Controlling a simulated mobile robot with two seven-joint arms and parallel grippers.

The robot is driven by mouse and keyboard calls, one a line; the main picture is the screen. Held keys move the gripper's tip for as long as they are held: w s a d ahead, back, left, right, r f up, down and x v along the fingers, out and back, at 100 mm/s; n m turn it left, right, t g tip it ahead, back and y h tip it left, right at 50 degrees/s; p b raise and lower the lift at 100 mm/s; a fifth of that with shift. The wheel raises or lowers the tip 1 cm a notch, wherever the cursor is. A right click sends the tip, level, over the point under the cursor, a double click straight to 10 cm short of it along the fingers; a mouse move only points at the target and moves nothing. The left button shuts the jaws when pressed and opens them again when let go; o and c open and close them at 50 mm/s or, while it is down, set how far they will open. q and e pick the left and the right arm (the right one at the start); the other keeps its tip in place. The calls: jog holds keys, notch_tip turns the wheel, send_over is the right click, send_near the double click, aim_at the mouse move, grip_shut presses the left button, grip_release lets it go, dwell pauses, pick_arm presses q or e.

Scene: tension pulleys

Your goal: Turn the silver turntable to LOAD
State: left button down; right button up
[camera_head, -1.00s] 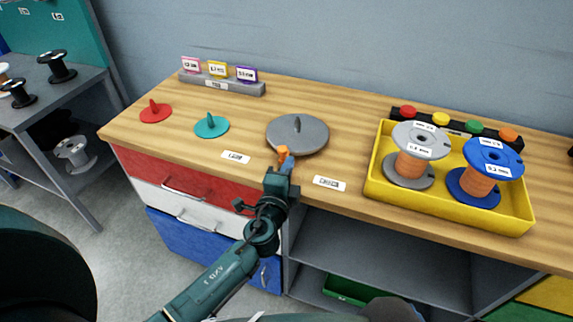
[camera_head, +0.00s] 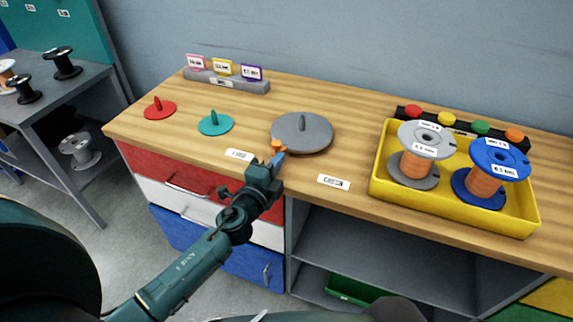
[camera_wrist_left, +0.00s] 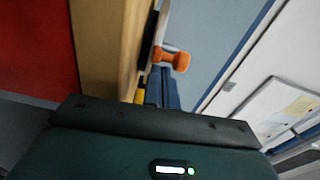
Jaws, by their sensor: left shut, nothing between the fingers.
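The silver turntable (camera_head: 318,141) is a flat grey disc with an upright grey fin, on the wooden bench. An orange knob (camera_head: 277,145) shows at its front-left rim. My left gripper (camera_head: 278,155) is shut and empty, its blue fingertips right at the knob; contact is hard to tell. In the left wrist view the orange knob (camera_wrist_left: 175,59) is close beside the blue fingers (camera_wrist_left: 162,88). Two white labels, a left one (camera_head: 239,155) and a right one (camera_head: 333,182), lie in front of the turntable; their print is too small to read. My right gripper is not in view.
A red disc (camera_head: 160,110) and a teal disc (camera_head: 215,125) lie to the left. A grey card holder (camera_head: 225,82) stands behind. A yellow tray (camera_head: 455,215) with a grey and a blue spool stands right, before a row of coloured buttons (camera_head: 447,119).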

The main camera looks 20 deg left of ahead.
pick_arm(q)
jog(key=shift+w+a, duration=0.2)
jog(key=shift+a, duration=0.7)
jog(key=shift+w+a, duration=0.2)
jog(key=shift+a, duration=0.7)
jog(key=shift+w+a, duration=0.15)
jog(key=shift+a, duration=0.15)
